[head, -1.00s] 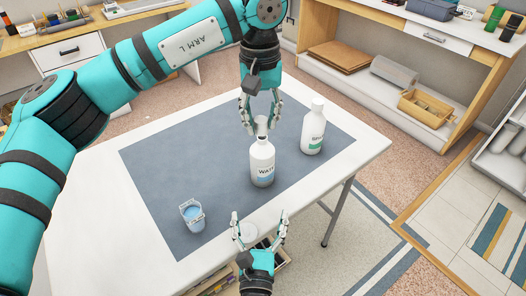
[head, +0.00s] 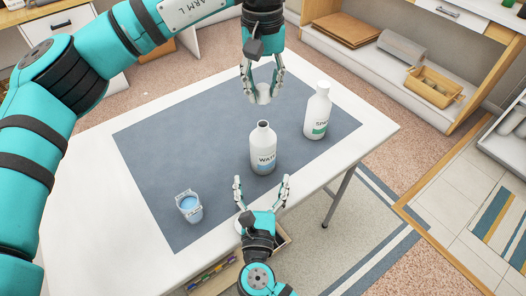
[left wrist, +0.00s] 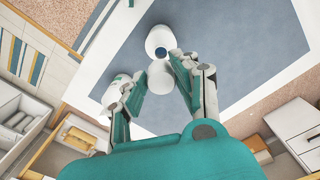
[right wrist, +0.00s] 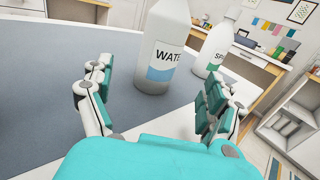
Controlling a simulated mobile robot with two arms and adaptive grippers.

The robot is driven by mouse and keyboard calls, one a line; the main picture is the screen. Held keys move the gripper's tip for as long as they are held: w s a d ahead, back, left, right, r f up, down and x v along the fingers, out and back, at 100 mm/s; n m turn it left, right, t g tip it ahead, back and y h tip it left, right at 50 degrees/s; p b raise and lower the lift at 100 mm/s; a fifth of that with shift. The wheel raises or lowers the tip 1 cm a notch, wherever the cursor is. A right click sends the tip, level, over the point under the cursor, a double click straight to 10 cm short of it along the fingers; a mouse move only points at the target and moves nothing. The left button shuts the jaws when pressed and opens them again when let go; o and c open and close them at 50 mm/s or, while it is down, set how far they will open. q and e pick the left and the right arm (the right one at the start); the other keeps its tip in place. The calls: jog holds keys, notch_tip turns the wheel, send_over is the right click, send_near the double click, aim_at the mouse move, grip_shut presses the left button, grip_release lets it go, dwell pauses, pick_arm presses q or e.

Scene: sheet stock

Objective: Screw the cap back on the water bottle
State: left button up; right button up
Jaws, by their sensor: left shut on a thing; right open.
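The white water bottle (head: 263,149) with a blue label stands upright on the mat, its dark mouth open; it also shows in the left wrist view (left wrist: 159,38) and the right wrist view (right wrist: 160,50). My left gripper (head: 263,92) is shut on the white cap (head: 264,96), apart from the bottle and beyond its mouth in the head view. The cap also shows between the fingers in the left wrist view (left wrist: 160,88). My right gripper (head: 262,182) is open and empty at the bottle's near side, its fingers apart and short of the bottle in the right wrist view.
A second white bottle (head: 318,111) with a green label stands right of the water bottle. A glass of blue liquid (head: 189,207) stands at the mat's near left. The grey-blue mat (head: 175,145) is otherwise clear on the white table (head: 85,190).

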jog(key=w, duration=1)
jog(key=shift+w+d, duration=0.2)
jog(key=shift+w, duration=0.15)
jog(key=c, duration=1.8)
pick_arm(q)
send_over(263, 127)
jog(key=f, duration=0.5)
jog(key=shift+w, duration=0.3)
pick_arm(e)
grip_shut()
pick_arm(q)
jog(key=shift+f, duration=0.1)
jog(key=shift+s+f, duration=0.25)
jog(key=shift+f, duration=0.55)
jog(key=shift+s+f, duration=0.1)
jog(key=shift+f, duration=0.45)
